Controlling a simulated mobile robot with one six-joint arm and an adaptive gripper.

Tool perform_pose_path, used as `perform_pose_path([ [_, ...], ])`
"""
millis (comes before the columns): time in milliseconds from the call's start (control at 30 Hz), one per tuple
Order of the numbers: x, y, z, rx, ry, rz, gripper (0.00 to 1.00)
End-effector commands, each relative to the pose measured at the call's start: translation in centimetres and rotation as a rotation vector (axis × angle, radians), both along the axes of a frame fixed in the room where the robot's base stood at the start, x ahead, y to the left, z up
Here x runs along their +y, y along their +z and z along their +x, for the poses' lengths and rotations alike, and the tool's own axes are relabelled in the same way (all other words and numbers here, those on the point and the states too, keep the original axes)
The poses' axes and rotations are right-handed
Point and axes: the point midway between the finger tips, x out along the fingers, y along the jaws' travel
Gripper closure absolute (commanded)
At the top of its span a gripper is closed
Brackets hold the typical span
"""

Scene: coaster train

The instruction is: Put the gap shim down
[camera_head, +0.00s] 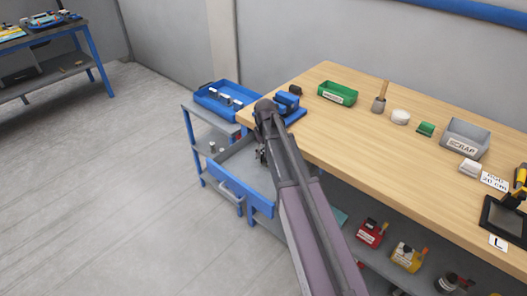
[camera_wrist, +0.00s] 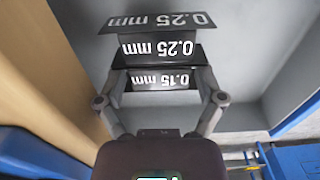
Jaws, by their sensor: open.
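In the wrist view, several dark gap shims with white lettering lie in a row over a grey surface. The nearest reads 0.15 mm (camera_wrist: 160,80), the middle one 0.25 mm (camera_wrist: 155,48) and the far one 0.25 mm (camera_wrist: 155,22), set slightly askew. My gripper (camera_wrist: 162,96) is open, its fingers to the left and right of the 0.15 mm shim. I cannot tell whether they touch it. In the head view my gripper (camera_head: 261,154) is low over the grey open drawer (camera_head: 229,159) with a blue front; my arm hides part of it and the shims.
The wooden workbench (camera_head: 345,120) stands beside the drawer, its edge close to my arm. On it are a green bin (camera_head: 337,93), a grey SCRAP bin (camera_head: 466,139) and a brush (camera_head: 379,104). A blue tray (camera_head: 213,101) stands on the cart behind. The floor at left is clear.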

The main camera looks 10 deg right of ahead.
Motion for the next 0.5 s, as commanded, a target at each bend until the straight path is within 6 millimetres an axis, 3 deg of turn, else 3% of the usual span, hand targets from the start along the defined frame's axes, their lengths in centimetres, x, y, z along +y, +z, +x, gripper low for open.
perform_pose_path([
  [500, 0.0, 4.4, 0.0, 0.0, 0.0, 0.0, 0.12],
])
